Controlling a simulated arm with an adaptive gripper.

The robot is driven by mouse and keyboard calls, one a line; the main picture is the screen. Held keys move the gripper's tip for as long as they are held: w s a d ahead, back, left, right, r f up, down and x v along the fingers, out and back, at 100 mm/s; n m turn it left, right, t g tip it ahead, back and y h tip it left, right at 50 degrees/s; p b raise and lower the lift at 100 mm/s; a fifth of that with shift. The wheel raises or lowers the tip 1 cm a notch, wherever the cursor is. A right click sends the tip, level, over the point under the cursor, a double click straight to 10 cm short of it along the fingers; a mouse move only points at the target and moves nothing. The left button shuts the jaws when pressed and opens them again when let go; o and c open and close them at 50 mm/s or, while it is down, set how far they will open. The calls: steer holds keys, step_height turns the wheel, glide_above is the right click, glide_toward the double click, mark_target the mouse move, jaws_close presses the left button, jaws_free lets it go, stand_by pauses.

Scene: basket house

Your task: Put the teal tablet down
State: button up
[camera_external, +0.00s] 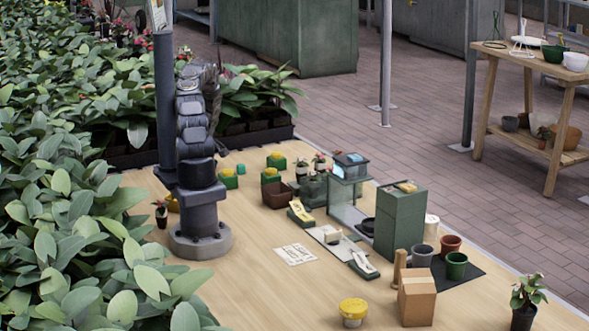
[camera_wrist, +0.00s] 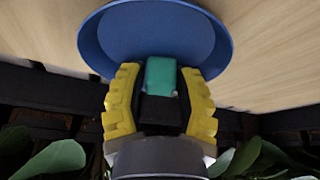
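The teal tablet (camera_wrist: 161,76) is a small block in the wrist view, between the yellow fingers of my gripper (camera_wrist: 160,82). The fingers appear closed on its two sides, though the contact itself is hard to make out. A round blue dish (camera_wrist: 150,25) lies beyond the tablet and fills the top middle of the wrist view. I cannot tell whether the tablet touches the dish. In the external view my arm hides my gripper and the dish.
A small teal block (camera_external: 241,169) shows right of my arm on the wooden table (camera_external: 235,290). Pots, a green cabinet (camera_external: 402,220) and a cardboard box (camera_external: 416,298) stand farther right. Leafy plants (camera_external: 60,220) border the left. The front left tabletop is clear.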

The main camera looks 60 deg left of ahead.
steer(key=v, duration=1.2)
steer(key=shift+r, duration=0.15)
steer(key=w+d+r+m, duration=0.25)
steer(key=d+r, duration=0.25)
steer(key=d, duration=0.4)
steer(key=w+d+r+m+h, duration=0.1)
steer(key=d+r+m, duration=0.35)
steer(key=d, duration=0.35)
steer(key=w+d+r+m, duration=0.25)
steer(key=d+r, duration=0.35)
steer(key=d, duration=0.3)
steer(key=s+d+r+m+h, duration=0.1)
steer(key=s+d+m, duration=0.5)
steer(key=d, duration=0.5)
steer(key=s+d+r+m+h, duration=0.2)
steer(key=s+d+m, duration=0.5)
steer(key=s+d, duration=0.2)
steer(key=shift+d, duration=1.1)
steer(key=o, duration=0.6)
steer(key=shift+c, duration=0.2)
